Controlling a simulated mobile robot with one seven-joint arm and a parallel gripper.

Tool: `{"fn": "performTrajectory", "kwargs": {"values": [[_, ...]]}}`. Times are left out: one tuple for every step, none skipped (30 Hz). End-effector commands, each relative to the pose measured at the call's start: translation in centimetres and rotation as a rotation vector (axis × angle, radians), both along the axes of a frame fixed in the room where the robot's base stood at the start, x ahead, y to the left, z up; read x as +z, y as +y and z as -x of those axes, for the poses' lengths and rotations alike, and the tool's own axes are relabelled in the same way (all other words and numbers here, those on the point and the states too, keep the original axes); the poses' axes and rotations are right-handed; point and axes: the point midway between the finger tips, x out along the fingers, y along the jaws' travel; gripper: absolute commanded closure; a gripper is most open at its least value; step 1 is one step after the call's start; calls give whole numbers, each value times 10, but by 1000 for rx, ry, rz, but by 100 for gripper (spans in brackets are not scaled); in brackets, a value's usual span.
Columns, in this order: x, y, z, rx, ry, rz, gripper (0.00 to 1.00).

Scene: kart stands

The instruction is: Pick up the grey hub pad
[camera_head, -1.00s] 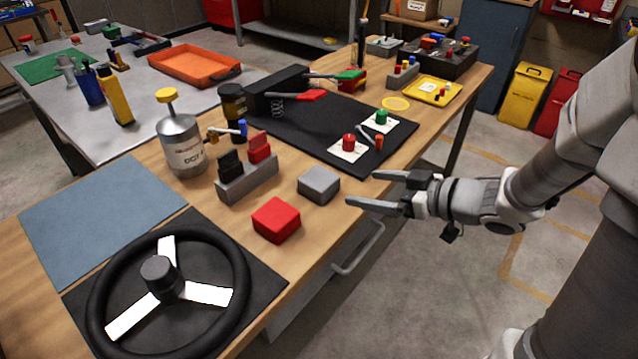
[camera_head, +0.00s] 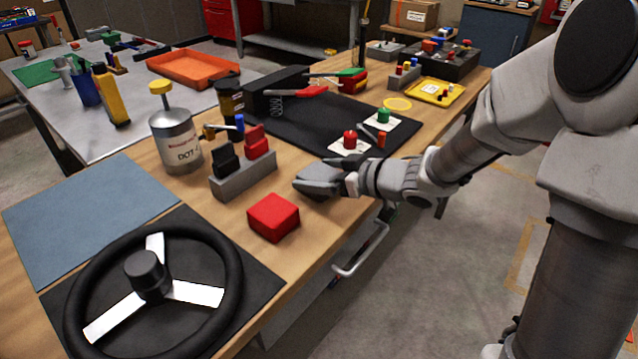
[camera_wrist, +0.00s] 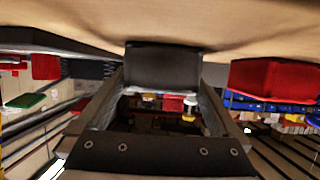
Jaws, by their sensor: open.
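The grey hub pad (camera_head: 318,172) lies on the wooden bench near its front edge, mostly hidden by my gripper in the head view. In the wrist view the hub pad (camera_wrist: 163,67) is a dark block in the middle, between my two fingers. My gripper (camera_head: 312,180) is low over the bench with its fingers apart, one on each side of the pad. In the wrist view my gripper (camera_wrist: 160,95) shows a gap beside the pad. I cannot tell whether either finger touches it.
A red pad (camera_head: 273,217) lies close by at the lower left. Behind stand a grey holder (camera_head: 245,180) with black and red pieces and a can (camera_head: 176,142). A steering wheel (camera_head: 150,282) lies at front left. A black mat (camera_head: 310,122) with parts lies beyond my gripper.

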Motion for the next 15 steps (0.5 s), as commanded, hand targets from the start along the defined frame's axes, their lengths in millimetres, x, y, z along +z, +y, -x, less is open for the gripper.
{"fn": "performTrajectory", "kwargs": {"values": [[0, 1, 0, 0, 0, 0, 0], [0, 1, 0, 0, 0, 0, 0], [0, 1, 0, 0, 0, 0, 0], [0, 1, 0, 0, 0, 0, 0], [0, 0, 0, 0, 0, 0, 0], [0, 0, 0, 0, 0, 0, 2], [0, 0, 0, 0, 0, 0, 7], [0, 0, 0, 0, 1, 1, 13], [0, 0, 0, 0, 1, 1, 20], [0, 0, 0, 0, 1, 1, 25], [0, 0, 0, 0, 1, 1, 31], [0, 0, 0, 0, 1, 1, 38], [0, 0, 0, 0, 1, 1, 43], [0, 0, 0, 0, 1, 1, 49], [0, 0, 0, 0, 1, 1, 56]]}}
